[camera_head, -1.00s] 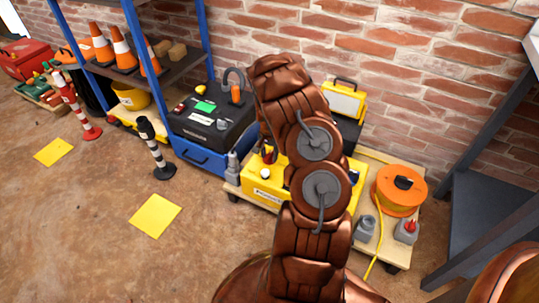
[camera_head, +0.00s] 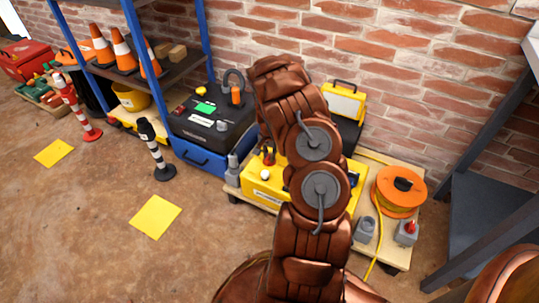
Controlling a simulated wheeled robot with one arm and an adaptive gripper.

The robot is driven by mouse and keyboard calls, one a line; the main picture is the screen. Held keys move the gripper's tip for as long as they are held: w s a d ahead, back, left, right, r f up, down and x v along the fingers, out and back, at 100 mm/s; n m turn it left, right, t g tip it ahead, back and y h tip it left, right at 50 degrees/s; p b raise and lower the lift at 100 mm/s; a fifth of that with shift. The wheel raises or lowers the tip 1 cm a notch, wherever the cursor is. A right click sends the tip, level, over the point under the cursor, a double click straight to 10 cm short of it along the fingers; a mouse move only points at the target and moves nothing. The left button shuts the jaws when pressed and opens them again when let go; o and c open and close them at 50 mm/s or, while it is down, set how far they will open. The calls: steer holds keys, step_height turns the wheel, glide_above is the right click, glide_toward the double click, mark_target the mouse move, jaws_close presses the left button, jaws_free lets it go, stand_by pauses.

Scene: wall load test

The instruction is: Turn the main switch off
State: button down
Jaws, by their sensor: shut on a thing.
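A yellow unit (camera_head: 262,190) stands on a low wooden pallet by the brick wall, mostly behind my arm. On its top left, a small red and dark part (camera_head: 267,158) and a white knob (camera_head: 265,174) show beside my arm. I cannot tell whether either is the main switch, or its position. A grey box with a red top part (camera_head: 407,231) sits on the pallet's right end. My arm rises through the middle of the head view and bends over the yellow unit. My gripper is hidden behind it, so its contact with anything does not show.
An orange cable reel (camera_head: 399,192) and a yellow cable lie on the pallet (camera_head: 397,257). A grey metal stand (camera_head: 490,215) is right. The front-left floor has posts and yellow squares.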

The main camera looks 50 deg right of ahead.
steer(key=shift+a+r, duration=0.1)
steer(key=shift+r, duration=0.05)
steer(key=n+p, duration=0.3)
steer(key=shift+r+p, duration=0.1)
steer(key=shift+p, duration=0.2)
steer(key=n+p, duration=0.4)
steer(key=n, duration=0.1)
steer(key=shift+n, duration=0.3)
steer(key=n+p, duration=0.2)
steer(key=n, duration=0.2)
steer(key=shift+w+n, duration=0.1)
steer(key=shift+n, duration=0.2)
steer(key=n, duration=0.4)
steer(key=shift+f+b, duration=0.2)
steer(key=shift+b, duration=0.15)
steer(key=shift+n, duration=0.3)
steer(key=c, duration=1.1)
jaws_free()
